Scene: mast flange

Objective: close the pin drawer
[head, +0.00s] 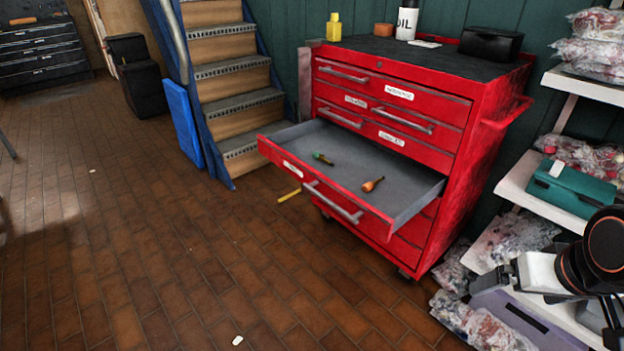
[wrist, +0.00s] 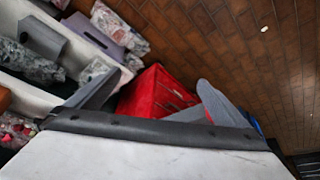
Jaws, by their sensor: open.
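A red tool cabinet (head: 468,155) stands at centre right in the head view. One wide drawer (head: 330,212) is pulled far out, with a silver bar handle (head: 333,203) and a small white label I cannot read. In its grey tray lie a green-tipped tool (head: 322,158) and an orange-handled tool (head: 372,184). The drawers above it look shut. My gripper (wrist: 159,78) is open and empty in the wrist view, its grey fingers spread, with the red cabinet beyond. In the head view my arm is at the right edge, apart from the drawer.
Stairs (head: 232,75) and a blue panel (head: 184,122) stand left of the cabinet. Shelves (head: 520,185) with bagged goods and a teal case (head: 572,188) stand on the right. A yellow object (head: 289,195) lies by the drawer. The tiled floor in front is mostly clear.

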